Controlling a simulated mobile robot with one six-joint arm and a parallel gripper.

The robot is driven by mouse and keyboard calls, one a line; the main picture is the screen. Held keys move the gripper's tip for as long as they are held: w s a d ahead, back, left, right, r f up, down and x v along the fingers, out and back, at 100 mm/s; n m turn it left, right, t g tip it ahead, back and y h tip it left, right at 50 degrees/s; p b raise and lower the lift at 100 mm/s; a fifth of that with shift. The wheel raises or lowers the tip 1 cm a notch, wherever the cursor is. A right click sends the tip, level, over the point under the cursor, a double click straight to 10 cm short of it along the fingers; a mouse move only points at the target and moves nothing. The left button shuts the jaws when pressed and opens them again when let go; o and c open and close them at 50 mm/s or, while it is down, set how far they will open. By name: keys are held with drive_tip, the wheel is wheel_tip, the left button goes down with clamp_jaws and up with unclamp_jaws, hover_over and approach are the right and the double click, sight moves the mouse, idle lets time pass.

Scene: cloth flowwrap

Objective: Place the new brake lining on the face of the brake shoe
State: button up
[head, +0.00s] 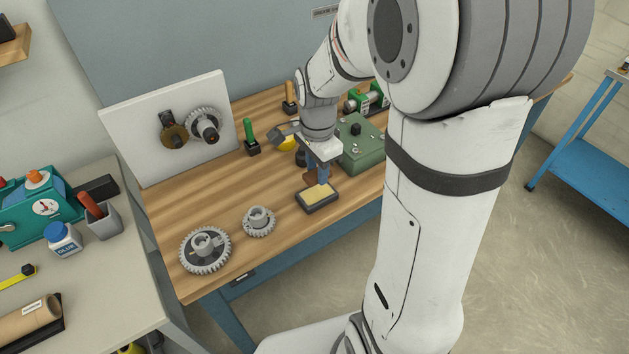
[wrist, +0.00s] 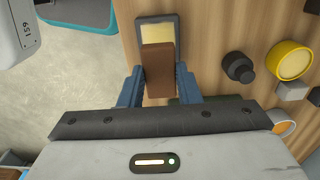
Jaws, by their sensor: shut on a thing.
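My gripper (head: 318,174) points down over the wooden bench. In the wrist view its two blue fingers (wrist: 159,80) are shut on a brown block (wrist: 158,68), which looks like the brake lining. A dark, shallow rectangular piece with a pale yellow face, which looks like the brake shoe (head: 319,197), lies flat on the bench just in front of the gripper. It also shows in the wrist view (wrist: 158,19), partly covered by the brown block. I cannot tell whether the block touches the yellow face.
A green box (head: 362,150) stands close behind and right of my gripper. Two grey gears (head: 205,250) lie at the bench's front left. A white panel (head: 125,135) with mounted gears stands at the back left. A yellow-faced round item (wrist: 290,60) and a dark knob (wrist: 238,67) are nearby.

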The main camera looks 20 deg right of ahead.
sight(317, 193)
drive_tip(key=shift+f, duration=2.45)
drive_tip(key=shift+f, duration=0.15)
drive_tip(key=o, duration=1)
drive_tip(key=shift+c, duration=0.2)
